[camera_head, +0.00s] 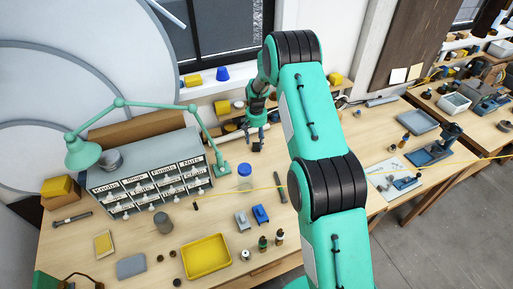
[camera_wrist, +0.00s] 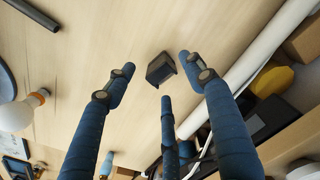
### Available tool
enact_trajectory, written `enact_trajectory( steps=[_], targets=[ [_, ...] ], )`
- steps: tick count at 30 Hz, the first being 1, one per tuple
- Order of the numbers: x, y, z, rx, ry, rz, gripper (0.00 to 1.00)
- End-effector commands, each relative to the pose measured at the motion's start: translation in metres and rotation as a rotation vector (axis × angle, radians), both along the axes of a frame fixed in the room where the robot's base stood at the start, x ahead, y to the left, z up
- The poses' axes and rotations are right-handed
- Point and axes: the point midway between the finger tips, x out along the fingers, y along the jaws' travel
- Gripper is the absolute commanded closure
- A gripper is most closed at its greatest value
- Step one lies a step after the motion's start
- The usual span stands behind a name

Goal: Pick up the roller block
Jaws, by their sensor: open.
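A small dark block (camera_wrist: 160,70), which looks like the roller block, sits on the light wooden bench in the wrist view. My gripper (camera_wrist: 158,82) is open, with its blue fingers spread around and short of the block. No finger clearly touches it. In the head view my gripper (camera_head: 254,142) is over the back of the bench, right of the labelled drawer cabinet (camera_head: 150,178). I cannot make out the block in the head view.
In the wrist view a white tube (camera_wrist: 255,60) runs close on the right, with a yellow object (camera_wrist: 272,80) beyond it. A white bulb (camera_wrist: 15,115) lies at the left. The bench around the block's upper left is clear.

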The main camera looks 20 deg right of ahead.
Motion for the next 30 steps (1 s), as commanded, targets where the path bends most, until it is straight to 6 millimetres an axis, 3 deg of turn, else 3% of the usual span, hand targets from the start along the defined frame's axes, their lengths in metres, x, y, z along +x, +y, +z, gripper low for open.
enact_trajectory(
  steps=[8, 21, 30],
  targets=[
    [0.000, 0.000, -0.009, 0.001, 0.002, 0.000, 0.46],
    [0.002, -0.002, -0.048, 0.000, 0.001, 0.000, 0.46],
    [0.002, -0.002, -0.052, 0.000, 0.000, 0.000, 0.46]
  ],
)
